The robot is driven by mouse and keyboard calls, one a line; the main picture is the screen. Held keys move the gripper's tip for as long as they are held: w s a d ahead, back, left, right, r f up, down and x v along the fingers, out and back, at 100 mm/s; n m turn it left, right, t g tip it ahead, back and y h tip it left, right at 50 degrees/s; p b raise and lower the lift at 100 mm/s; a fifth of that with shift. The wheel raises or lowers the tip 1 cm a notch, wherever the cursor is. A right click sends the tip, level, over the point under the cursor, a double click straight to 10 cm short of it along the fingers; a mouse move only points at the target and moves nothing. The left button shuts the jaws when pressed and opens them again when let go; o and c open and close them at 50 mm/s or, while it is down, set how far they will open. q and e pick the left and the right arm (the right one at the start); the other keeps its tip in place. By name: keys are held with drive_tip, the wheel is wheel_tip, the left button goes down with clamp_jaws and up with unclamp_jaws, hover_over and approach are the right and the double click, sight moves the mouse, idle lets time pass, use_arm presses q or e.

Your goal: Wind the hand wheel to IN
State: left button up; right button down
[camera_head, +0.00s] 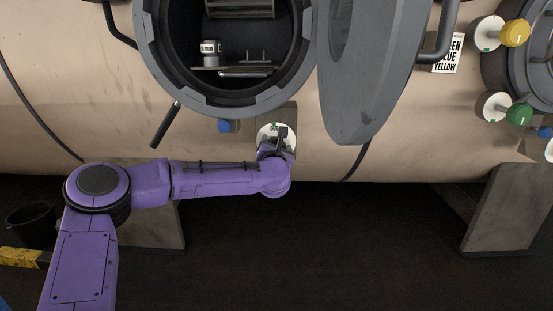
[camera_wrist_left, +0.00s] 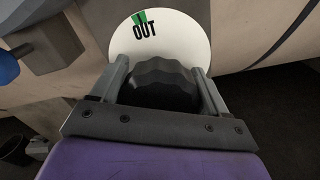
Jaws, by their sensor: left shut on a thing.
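The hand wheel (camera_wrist_left: 158,82) is a dark, lobed knob in front of a white round dial plate, low on the beige vessel under the open hatch. The dial plate (camera_wrist_left: 185,30) bears a green mark and the word OUT at its top; it also shows in the head view (camera_head: 268,131). My left gripper (camera_wrist_left: 162,85) is shut on the hand wheel, one finger on each side of it. In the head view the left wrist (camera_head: 280,140) covers most of the wheel and part of the plate. The word IN is not visible. My right gripper is not in view.
The open hatch (camera_head: 150,45) and its swung-out grey door (camera_head: 365,80) are above. A dark lever (camera_head: 165,125) and a blue knob (camera_head: 224,126) are left of the wheel. Yellow (camera_head: 514,33) and green (camera_head: 518,114) valves are at far right.

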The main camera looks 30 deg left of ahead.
use_arm(q)
drive_tip(key=n+b, duration=0.3)
drive_tip(key=shift+f+b, duration=0.25)
drive_tip(key=shift+b, duration=0.05)
drive_tip(key=shift+r+n+b, duration=0.2)
drive_tip(key=shift+n+b, duration=0.8)
drive_tip(key=o, duration=1)
drive_tip(key=shift+c, duration=0.2)
drive_tip(key=v, duration=1)
drive_tip(key=shift+s+d+p, duration=0.2)
drive_tip(key=shift+p, duration=0.15)
